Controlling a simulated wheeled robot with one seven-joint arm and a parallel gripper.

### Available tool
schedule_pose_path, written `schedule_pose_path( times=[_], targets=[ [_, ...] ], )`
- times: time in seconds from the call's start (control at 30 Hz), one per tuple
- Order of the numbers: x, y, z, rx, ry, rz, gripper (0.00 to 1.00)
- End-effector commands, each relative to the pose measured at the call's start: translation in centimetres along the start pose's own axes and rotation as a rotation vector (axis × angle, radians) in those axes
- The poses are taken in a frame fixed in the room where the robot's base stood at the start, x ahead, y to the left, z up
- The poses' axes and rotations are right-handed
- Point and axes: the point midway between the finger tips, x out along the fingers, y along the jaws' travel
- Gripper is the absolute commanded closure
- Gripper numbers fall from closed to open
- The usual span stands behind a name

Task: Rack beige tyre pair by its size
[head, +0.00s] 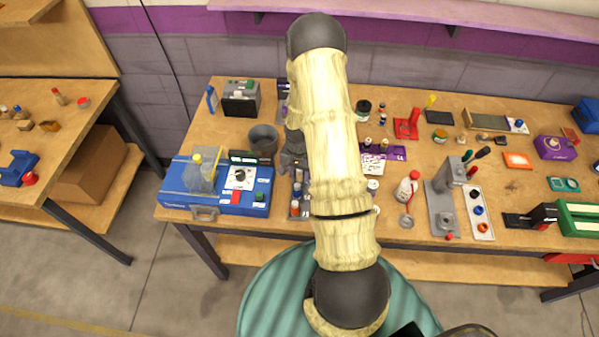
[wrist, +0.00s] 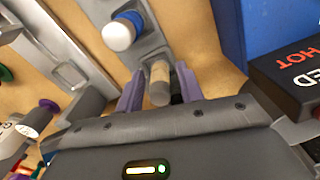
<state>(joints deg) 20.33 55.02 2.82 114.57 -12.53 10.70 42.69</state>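My gripper (wrist: 160,72) shows in the wrist view with its two purple fingers apart. A short beige cylinder with a grey end (wrist: 160,76), likely the beige tyre pair, sits between them. Narrow gaps seem to show on both sides of it. It stands at a grey rack (wrist: 150,47). A blue pair with a white end (wrist: 122,33) sits farther along the same rack. In the head view my gripper (head: 292,160) is low over the bench, at the far end of the grey rack (head: 306,208). My arm hides part of the rack, and the beige pair is not clear there.
A blue case (head: 178,186) with a control panel (head: 240,178) stands just left of the rack. A dark grey cup (head: 264,138) is behind it. A purple box (head: 385,157), a red-and-white bottle (head: 407,187) and a grey stand (head: 441,207) are right of my arm.

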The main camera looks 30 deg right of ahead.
Motion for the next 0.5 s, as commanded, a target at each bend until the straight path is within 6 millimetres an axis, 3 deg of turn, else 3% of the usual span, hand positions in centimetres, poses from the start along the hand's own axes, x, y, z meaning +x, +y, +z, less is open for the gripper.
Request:
schedule_pose_path(
  times=[0.5],
  targets=[
    [-1.1,-0.1,0.0,-0.001,0.001,-0.001,0.58]
  ],
)
